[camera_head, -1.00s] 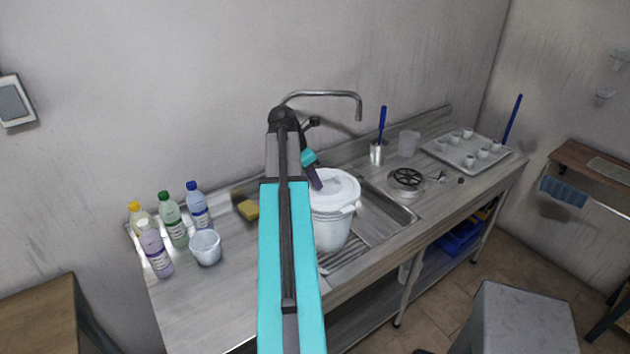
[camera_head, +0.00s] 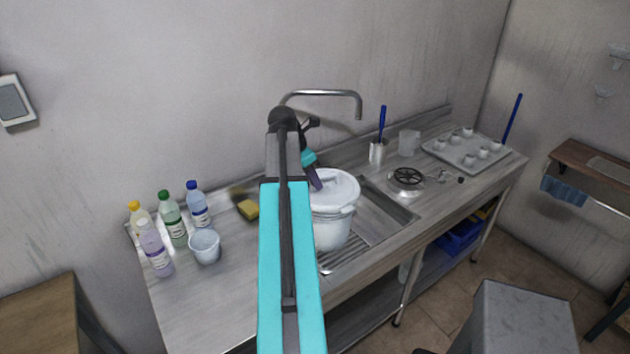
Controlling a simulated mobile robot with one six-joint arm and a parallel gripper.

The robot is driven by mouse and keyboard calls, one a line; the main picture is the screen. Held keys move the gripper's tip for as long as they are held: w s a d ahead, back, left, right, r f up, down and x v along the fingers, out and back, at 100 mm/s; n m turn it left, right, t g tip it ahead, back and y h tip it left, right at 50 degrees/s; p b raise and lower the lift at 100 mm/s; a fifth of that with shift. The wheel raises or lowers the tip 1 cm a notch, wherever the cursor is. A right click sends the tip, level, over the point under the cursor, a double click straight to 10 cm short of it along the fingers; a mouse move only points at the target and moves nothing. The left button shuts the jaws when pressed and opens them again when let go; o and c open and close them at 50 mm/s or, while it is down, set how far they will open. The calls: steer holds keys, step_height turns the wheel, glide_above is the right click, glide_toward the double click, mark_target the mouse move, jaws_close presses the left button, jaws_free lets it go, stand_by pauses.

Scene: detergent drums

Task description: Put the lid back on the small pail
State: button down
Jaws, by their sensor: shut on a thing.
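A white pail (camera_head: 331,229) stands at the left end of the sink, partly hidden behind my arm. A white lid (camera_head: 338,187) lies across its top; I cannot tell if it is fully seated. My gripper (camera_head: 317,184) is at the left part of this lid, shut on it; the fingertips are small and partly hidden. A smaller, open whitish pail (camera_head: 205,247) stands on the counter to the left, near the bottles, with no lid on it.
Several bottles (camera_head: 171,220) and a yellow sponge (camera_head: 249,210) are on the left counter. A faucet (camera_head: 330,95) arches behind the pail. The sink basin (camera_head: 382,215) is open to the right. A tray of cups (camera_head: 467,152) sits at the far right.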

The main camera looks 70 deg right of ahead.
steer(key=c, duration=1.3)
jaws_free()
steer(key=shift+o, duration=0.2)
steer(key=shift+r, duration=3.5)
jaws_close()
steer(key=shift+f+b, duration=0.6)
steer(key=shift+f, duration=2.05)
